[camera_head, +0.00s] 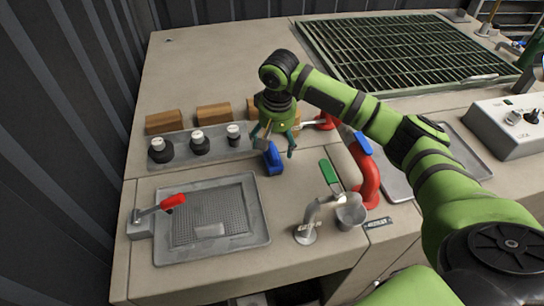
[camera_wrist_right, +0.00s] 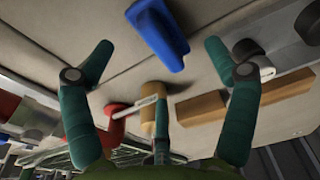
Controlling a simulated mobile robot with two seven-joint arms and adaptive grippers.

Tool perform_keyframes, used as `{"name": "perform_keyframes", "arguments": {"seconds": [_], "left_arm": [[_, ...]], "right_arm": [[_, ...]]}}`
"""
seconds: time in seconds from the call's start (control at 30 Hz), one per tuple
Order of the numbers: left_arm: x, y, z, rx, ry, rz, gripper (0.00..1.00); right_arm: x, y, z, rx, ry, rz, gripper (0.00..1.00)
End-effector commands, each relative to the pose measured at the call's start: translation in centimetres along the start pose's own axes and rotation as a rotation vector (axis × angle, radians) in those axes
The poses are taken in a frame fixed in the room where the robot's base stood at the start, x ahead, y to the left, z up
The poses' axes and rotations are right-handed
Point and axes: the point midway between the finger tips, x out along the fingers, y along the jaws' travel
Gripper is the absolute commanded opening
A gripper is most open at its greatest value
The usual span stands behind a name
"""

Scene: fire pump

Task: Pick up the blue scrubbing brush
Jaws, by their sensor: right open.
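The blue scrubbing brush (camera_head: 273,160) lies on the beige counter, above the right corner of the grey mesh tray. My right gripper (camera_head: 273,146) is just above it, pointing down, with its green fingers spread and nothing between them that I can see held. In the right wrist view the brush (camera_wrist_right: 157,35) shows beyond the open fingertips, roughly centred between them. The gripper (camera_wrist_right: 158,46) looks apart from the brush there. My left gripper is not in view.
Black-and-silver knobs (camera_head: 199,143) on a grey plate and wooden blocks (camera_head: 213,114) stand left of my gripper. A red pipe (camera_head: 367,175), a green-handled tool (camera_head: 328,171) and a metal tap (camera_head: 308,218) stand to the right. The mesh tray (camera_head: 262,235) is nearer.

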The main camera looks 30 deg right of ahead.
Motion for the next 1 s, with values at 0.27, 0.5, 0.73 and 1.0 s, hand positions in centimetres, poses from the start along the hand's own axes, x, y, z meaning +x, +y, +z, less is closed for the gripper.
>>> {"name": "perform_keyframes", "arguments": {"seconds": [0.27, 0.5, 0.73, 1.0], "left_arm": [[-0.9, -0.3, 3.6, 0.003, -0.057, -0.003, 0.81], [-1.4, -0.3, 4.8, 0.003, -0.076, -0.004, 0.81], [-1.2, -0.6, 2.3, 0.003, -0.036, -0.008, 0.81], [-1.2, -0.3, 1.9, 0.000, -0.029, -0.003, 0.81]], "right_arm": [[2.6, 0.2, -0.1, 0.002, -0.002, 0.002, 0.87], [6.1, 0.4, -0.2, 0.001, -0.001, 0.001, 0.87], [6.8, 0.4, -0.2, -0.001, 0.002, 0.001, 0.87], [6.8, 0.4, -0.2, -0.001, 0.002, 0.000, 0.24]]}}
